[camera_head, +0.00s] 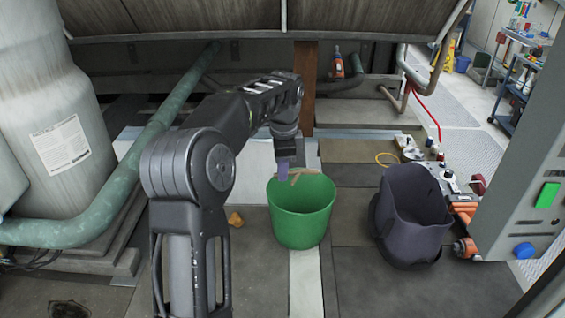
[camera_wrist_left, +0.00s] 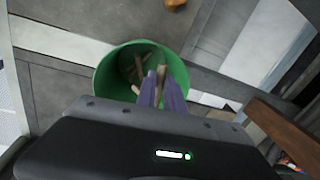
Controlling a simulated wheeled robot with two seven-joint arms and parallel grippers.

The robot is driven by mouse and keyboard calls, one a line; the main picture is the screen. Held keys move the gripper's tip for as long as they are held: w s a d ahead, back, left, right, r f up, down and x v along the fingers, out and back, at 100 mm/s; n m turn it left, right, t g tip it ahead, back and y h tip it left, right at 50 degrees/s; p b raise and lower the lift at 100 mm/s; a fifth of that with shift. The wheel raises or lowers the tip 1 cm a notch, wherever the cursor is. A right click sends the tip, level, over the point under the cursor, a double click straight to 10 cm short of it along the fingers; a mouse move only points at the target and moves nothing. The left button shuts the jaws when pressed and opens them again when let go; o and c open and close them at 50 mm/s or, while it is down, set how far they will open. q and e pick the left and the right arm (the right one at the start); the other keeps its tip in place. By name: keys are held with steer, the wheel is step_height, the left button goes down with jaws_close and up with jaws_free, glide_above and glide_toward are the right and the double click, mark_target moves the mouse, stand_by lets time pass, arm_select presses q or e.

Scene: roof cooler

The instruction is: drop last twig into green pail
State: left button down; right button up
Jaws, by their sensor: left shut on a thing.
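The green pail (camera_head: 301,225) stands upright on the floor in the middle of the head view. It also shows in the left wrist view (camera_wrist_left: 104,82), with several brown twigs (camera_wrist_left: 131,68) inside. My left gripper (camera_head: 284,172) reaches over the pail's far rim with its purple fingers pointing down. It is shut on a light brown twig (camera_wrist_left: 161,76), which shows between the fingertips (camera_wrist_left: 161,98) over the pail's opening in the wrist view. The twig's lower part is hidden by the fingers. My right gripper is not in view.
A dark, open bin (camera_head: 411,215) stands right of the pail. A green pipe (camera_head: 130,185) and a large pale tank (camera_head: 55,125) fill the left. A grey cabinet (camera_head: 525,170) borders the right.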

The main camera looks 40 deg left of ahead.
arm_select(q)
steer(key=shift+f, duration=1.75)
steer(key=c, duration=1.4)
jaws_free()
steer(key=shift+o, duration=0.2)
step_height(320, 180, up, 8)
steer(key=b, duration=0.1)
steer(key=shift+s+d+f, duration=0.15)
steer(key=shift+s+d, duration=0.25)
